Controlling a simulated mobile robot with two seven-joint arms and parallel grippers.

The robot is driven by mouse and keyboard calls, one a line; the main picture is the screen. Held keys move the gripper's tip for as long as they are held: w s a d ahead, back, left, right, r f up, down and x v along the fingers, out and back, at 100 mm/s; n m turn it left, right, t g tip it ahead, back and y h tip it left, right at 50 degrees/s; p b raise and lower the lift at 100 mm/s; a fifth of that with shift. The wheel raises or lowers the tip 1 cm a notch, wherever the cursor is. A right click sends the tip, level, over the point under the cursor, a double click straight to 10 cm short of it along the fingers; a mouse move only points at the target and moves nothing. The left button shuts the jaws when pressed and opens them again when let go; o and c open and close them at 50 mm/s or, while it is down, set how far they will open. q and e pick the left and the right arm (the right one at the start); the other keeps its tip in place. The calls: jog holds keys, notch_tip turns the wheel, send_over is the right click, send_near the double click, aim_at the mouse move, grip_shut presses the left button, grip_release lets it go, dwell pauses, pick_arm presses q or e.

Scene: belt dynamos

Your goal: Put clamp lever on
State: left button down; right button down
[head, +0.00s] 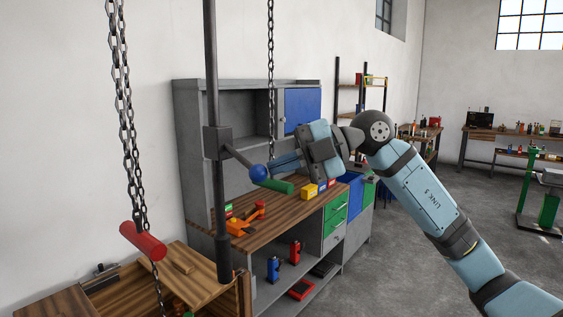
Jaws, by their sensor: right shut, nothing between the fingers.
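The clamp lever (238,157) is a dark rod with a blue ball at its end. It slopes down to the right from a dark clamp block (216,142) on a vertical pole (211,75). My right gripper (273,166) comes in from the right, its fingers pointing left. It is shut and empty, its tips just right of the blue ball in the picture. I cannot tell whether they touch the ball. My left gripper is out of view.
A green handle (276,186) is just below my right fingers, near one chain (270,80). A red handle (142,241) hangs by another chain (122,80) at left. Behind stands a wooden-topped workbench (270,222) with tools and several small boxes.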

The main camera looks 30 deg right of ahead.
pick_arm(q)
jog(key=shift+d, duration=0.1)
